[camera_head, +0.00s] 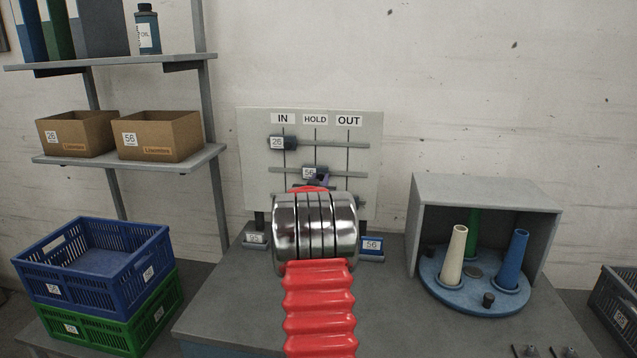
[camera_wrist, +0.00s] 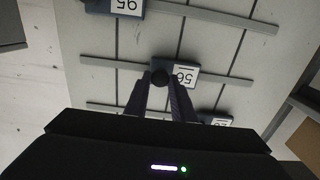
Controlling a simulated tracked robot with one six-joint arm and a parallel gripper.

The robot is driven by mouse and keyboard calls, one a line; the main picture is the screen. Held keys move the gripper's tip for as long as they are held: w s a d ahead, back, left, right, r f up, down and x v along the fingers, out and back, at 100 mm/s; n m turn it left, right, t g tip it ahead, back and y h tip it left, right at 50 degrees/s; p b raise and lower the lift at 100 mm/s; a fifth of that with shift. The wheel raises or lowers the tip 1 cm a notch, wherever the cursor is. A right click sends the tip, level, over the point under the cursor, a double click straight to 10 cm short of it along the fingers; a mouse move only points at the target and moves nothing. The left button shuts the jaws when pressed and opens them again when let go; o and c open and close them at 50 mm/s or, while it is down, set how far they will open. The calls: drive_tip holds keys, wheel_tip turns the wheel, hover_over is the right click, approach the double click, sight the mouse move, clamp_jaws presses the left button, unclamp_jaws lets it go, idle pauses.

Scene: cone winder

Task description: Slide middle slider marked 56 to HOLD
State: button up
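A pale panel (camera_head: 255,150) has three vertical lines under IN, HOLD and OUT. The middle slider marked 56 (camera_head: 309,173) sits on its rail at the HOLD line. In the wrist view, which is upside down, this slider (camera_wrist: 187,75) shows with a round black knob. My gripper (camera_wrist: 160,78) has a finger on each side of that knob and looks shut on it. In the head view my wrist hides most of the gripper. The top slider marked 26 (camera_head: 277,143) is at IN.
The panel stands on a grey table. A blue tag marked 56 (camera_head: 372,245) and another tag (camera_head: 256,239) flank its base. At right, a grey box (camera_head: 490,190) holds a blue turntable (camera_head: 440,283) with cones. Shelves, cartons and crates (camera_head: 95,265) fill the left.

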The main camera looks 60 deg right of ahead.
drive_tip(key=o, duration=0.4)
drive_tip(key=shift+s, duration=0.1)
drive_tip(key=shift+a, duration=0.1)
drive_tip(key=v, duration=1.3)
drive_tip(key=shift+s+a+f, duration=0.1)
drive_tip(key=shift+s+a, duration=0.05)
drive_tip(key=shift+a, duration=0.15)
idle(0.3)
